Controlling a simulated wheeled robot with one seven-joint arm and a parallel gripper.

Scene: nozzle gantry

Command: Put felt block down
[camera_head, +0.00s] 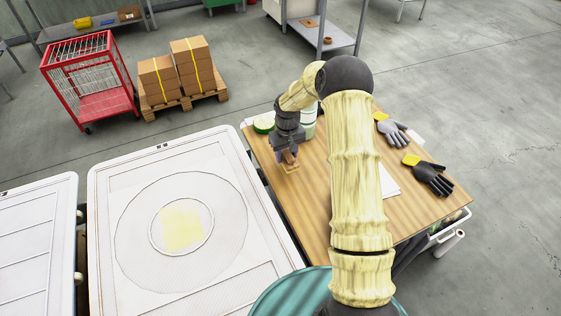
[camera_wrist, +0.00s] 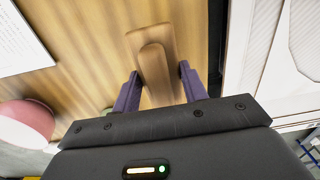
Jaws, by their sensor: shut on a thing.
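The felt block (camera_wrist: 160,75) is a brown, rounded-end block between the two purple fingers of my gripper (camera_wrist: 158,88) in the wrist view. My gripper is shut on it. In the head view my gripper (camera_head: 287,155) points down over the left part of the wooden table (camera_head: 310,205), near its left edge. The block shows there as a small brown shape (camera_head: 291,162) under the fingers. It is at or just above the tabletop; I cannot tell whether it touches.
A green-and-white round item (camera_head: 264,122) and a white container (camera_head: 308,118) stand behind my gripper. Gloves (camera_head: 392,132) (camera_head: 430,175) and a white sheet (camera_head: 388,182) lie to the right. A white machine (camera_head: 115,210) borders the table's left. Bare wood lies in front of the gripper.

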